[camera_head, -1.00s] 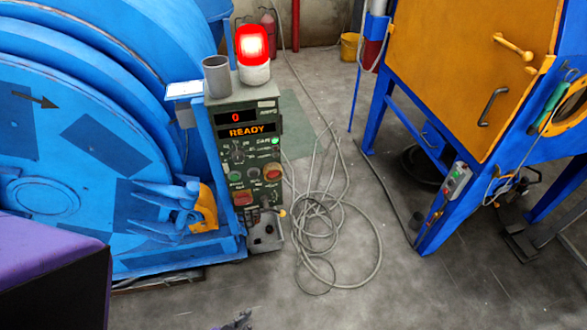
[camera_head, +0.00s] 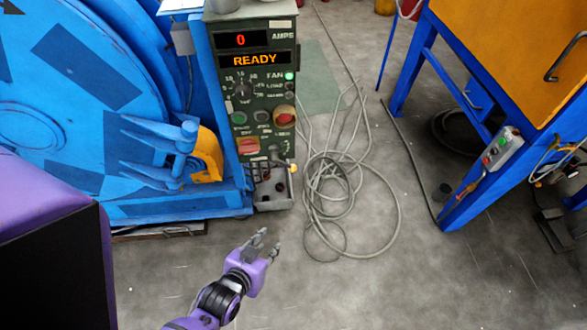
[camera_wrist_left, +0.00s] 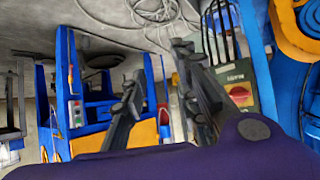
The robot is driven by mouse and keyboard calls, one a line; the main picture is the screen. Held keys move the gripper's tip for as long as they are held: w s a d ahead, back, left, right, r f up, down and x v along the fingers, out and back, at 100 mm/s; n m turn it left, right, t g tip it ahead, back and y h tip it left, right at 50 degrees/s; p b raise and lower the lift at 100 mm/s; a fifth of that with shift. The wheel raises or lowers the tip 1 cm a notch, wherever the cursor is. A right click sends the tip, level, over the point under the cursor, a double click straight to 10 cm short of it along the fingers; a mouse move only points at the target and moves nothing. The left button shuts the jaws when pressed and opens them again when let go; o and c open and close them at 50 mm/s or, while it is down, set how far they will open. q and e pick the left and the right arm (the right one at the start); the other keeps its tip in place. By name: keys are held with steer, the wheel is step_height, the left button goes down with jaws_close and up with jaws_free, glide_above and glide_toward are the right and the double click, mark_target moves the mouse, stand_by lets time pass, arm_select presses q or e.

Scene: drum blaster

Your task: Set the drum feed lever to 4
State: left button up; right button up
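The control panel (camera_head: 255,100) stands beside the blue drum machine, its displays reading "0" and "READY". A dial knob (camera_head: 241,91) with numbers around it sits below the displays. A small lever with a yellowish knob (camera_head: 291,168) sticks out at the panel's lower right, above a grey box (camera_head: 272,190); I cannot read a scale by it. My left gripper (camera_head: 262,243) is below and in front of the panel, apart from it and empty. In the left wrist view its fingers (camera_wrist_left: 158,72) are spread, with the panel's red switch (camera_wrist_left: 240,93) beyond. My right gripper is not in view.
Grey cable (camera_head: 350,205) lies coiled on the floor right of the panel. The blue drum machine (camera_head: 60,130) fills the left side. A blue and orange cabinet (camera_head: 500,60) stands at the right.

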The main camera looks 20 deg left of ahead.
mark_target(288, 165)
arm_select(q)
steer(key=w+a+f+n+t+y+b, duration=0.1)
steer(key=w+b, duration=0.4)
steer(key=w, duration=0.5)
steer(key=w+a+f+n+t+y+b, duration=0.2)
steer(key=w+n, duration=0.4)
steer(key=w, duration=0.4)
steer(key=w+a+f+n+t+y+b, duration=0.1)
steer(key=w+a+n+t+b, duration=0.2)
steer(key=w+b, duration=0.4)
steer(key=shift+w+a+f+n+t+y+b, duration=0.1)
steer(key=shift+w+a+n+t+y+b, duration=0.2)
steer(key=shift+w+a, duration=0.4)
steer(key=shift+w+a+f+n+t+y+b, duration=0.1)
steer(key=shift+w+a+n, duration=0.35)
steer(key=shift+w, duration=0.45)
steer(key=shift+c, duration=0.4)
steer(key=c, duration=0.6)
jaws_close()
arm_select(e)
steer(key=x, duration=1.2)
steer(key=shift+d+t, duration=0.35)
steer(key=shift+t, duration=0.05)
